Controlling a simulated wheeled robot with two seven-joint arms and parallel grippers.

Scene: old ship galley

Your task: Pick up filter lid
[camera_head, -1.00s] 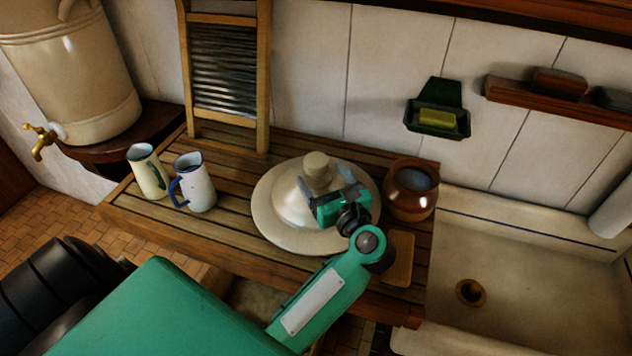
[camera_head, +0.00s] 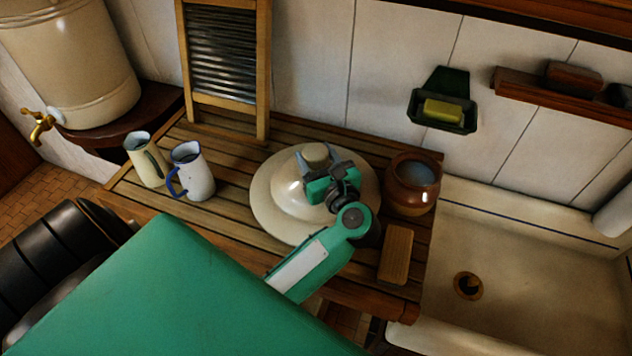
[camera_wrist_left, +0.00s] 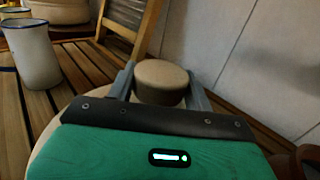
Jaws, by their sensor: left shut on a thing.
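The filter lid (camera_head: 268,205) is a wide cream disc with a domed middle and a round knob on top. It lies on the slatted wooden draining board. My left gripper (camera_head: 316,160) is above the dome with its grey fingers on either side of the knob, shut on it. In the left wrist view the knob (camera_wrist_left: 161,80) sits between the two fingers (camera_wrist_left: 160,85). My gripper and wrist hide part of the lid's right side. I cannot see a gap between the lid and the board. My right gripper is not in view.
A brown pot (camera_head: 412,184) stands close to the right of the lid, with a wooden block (camera_head: 396,253) in front of it. A white jug (camera_head: 195,172) and a cream jug (camera_head: 145,160) stand left. The washboard (camera_head: 225,60) leans behind. The sink (camera_head: 530,250) is right.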

